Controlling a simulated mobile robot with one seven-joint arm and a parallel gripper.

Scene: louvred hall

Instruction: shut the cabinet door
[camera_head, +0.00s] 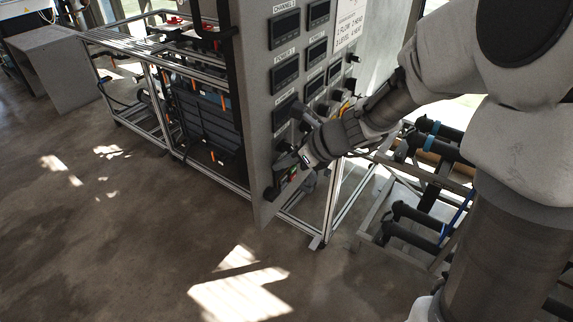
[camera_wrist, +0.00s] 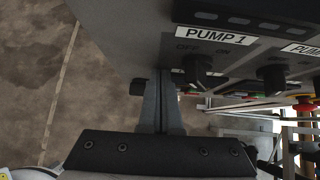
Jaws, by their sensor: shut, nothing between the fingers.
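The cabinet door (camera_head: 257,110) is a tall grey panel with dark displays, labels and knobs on its face. It stands swung out from the metal frame, with its free edge towards me. My gripper (camera_head: 287,168) is at the lower part of the door, in front of its face. In the wrist view my gripper's fingers (camera_wrist: 163,92) are together with nothing between them, close to the door's panel (camera_wrist: 125,35) beside the PUMP 1 label. I cannot tell whether they touch it. My arm hides part of the door's lower right.
An aluminium frame (camera_head: 150,82) with dark equipment stands behind and left of the door. A pipe rack (camera_head: 415,205) stands at the right, near my arm. A grey box (camera_head: 60,70) is at the far left. The concrete floor (camera_head: 130,240) in front is clear.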

